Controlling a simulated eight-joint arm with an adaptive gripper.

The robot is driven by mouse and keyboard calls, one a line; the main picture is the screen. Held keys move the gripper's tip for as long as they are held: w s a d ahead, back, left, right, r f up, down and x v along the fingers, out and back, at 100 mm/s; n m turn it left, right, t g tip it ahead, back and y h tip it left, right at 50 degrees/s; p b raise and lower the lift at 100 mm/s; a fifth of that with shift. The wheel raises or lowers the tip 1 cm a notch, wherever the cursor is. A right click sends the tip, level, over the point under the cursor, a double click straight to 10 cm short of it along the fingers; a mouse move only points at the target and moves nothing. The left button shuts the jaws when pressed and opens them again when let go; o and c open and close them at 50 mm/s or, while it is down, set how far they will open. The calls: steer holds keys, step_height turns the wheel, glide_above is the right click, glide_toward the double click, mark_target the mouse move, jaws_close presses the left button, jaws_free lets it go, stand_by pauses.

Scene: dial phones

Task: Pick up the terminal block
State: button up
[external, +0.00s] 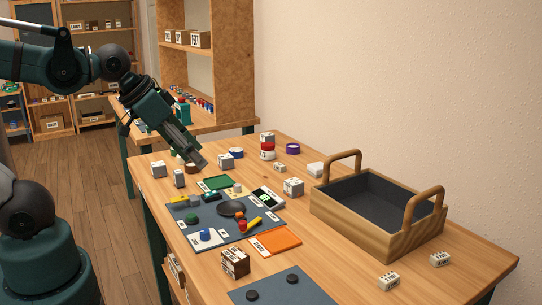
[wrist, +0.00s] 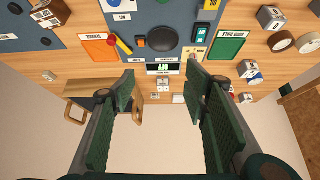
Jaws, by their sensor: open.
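I cannot tell for certain which object is the terminal block. Small cream blocks with dark marks sit at the table's near right, one (external: 388,281) left of another (external: 440,259). A smaller cream block (external: 280,168) lies behind the grey-white block (external: 293,187). My gripper (external: 200,162) is above the far left part of the table, tilted down, touching nothing that I can see. In the wrist view my gripper (wrist: 160,80) is open and empty, its two green fingers wide apart. A small whitish block (wrist: 163,86) shows between the fingertips, farther off on the table.
A dark panel mat (external: 180,219) with a round black dial (external: 231,209) lies mid-table. An orange pad (external: 275,241) and green pad (external: 216,183) lie around it. A handled wooden tray (external: 405,246) stands at the right, near the wall. Several small blocks and cylinders crowd the far side.

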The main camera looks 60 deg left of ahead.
steer(key=w+d+r+m+g+p, duration=0.2)
steer(key=w+d+r+m+p, duration=0.35)
steer(key=w+d, duration=0.45)
steer(key=m+g+p, duration=0.5)
steer(key=m+p, duration=0.7)
steer(key=p, duration=0.2)
glide_above(390, 276)
step_height(390, 276, down, 15)
steer(key=shift+r, duration=0.1)
steer(key=shift+f, duration=1.3)
steer(key=shift+f, duration=0.15)
